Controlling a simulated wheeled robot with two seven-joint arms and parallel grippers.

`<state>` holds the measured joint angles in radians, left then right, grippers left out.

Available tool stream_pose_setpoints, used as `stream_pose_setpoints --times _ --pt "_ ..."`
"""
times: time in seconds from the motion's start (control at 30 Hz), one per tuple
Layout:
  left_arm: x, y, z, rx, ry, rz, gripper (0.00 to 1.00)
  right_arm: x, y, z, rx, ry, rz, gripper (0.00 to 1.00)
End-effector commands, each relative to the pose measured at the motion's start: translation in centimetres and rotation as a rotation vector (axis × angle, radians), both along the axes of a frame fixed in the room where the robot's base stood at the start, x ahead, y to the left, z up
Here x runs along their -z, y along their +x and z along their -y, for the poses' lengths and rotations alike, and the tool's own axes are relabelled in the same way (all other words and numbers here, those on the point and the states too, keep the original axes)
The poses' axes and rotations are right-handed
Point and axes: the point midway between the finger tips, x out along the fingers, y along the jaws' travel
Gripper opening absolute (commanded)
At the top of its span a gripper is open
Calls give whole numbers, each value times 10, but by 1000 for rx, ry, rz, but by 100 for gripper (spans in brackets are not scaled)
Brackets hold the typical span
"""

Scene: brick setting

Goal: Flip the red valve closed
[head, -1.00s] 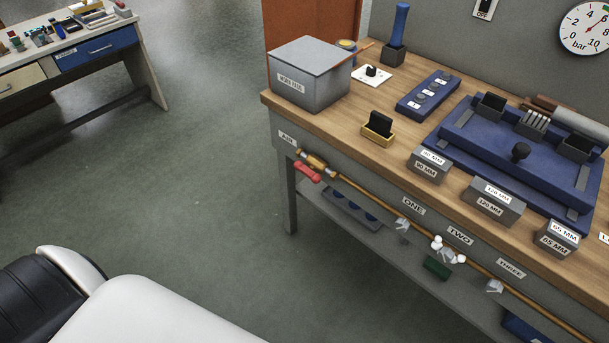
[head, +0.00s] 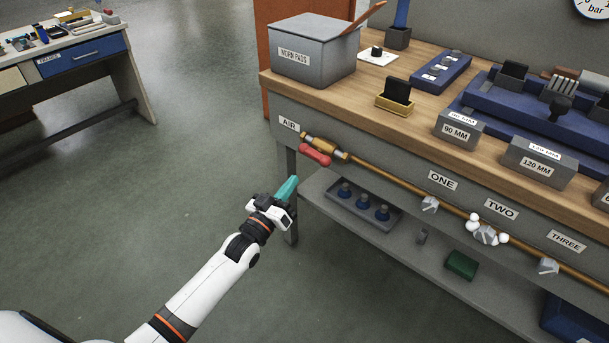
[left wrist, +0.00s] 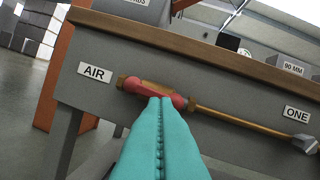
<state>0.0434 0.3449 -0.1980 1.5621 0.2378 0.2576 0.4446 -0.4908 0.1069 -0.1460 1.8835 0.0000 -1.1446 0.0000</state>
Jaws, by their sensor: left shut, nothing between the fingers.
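The red valve handle (head: 315,154) sits on the brass valve body (head: 325,145) at the left end of a brass pipe along the bench front, beside the AIR label. The handle lies roughly along the pipe. In the left wrist view the red handle (left wrist: 172,97) shows just beyond my fingertips, partly hidden by them. My left gripper (head: 292,183), with teal fingers, is shut and empty. It is below and left of the valve in the head view and points toward it. I cannot tell contact from the wrist view, but the head view shows a gap. My right gripper is not in view.
The wooden bench top (head: 370,109) overhangs the pipe (head: 400,185). Below is a grey shelf (head: 340,218) with a tray (head: 362,208) and a green block (head: 461,264). White knobs (head: 487,232) sit on the pipe under TWO. The floor left of the bench is clear.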

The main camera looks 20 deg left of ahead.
Motion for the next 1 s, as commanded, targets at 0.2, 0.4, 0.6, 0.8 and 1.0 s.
stream_pose_setpoints --times 0.2,0.4,0.6,0.8,1.0 --pt "-31 1 4 29 -38 90 0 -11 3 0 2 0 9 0" --pt "-32 1 4 29 -38 90 0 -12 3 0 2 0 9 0" --pt "-33 5 5 27 -37 90 0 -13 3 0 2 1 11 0" --pt "-43 33 11 28 -38 92 0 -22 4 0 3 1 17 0" --pt "-56 74 21 28 -37 92 0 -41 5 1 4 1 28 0"
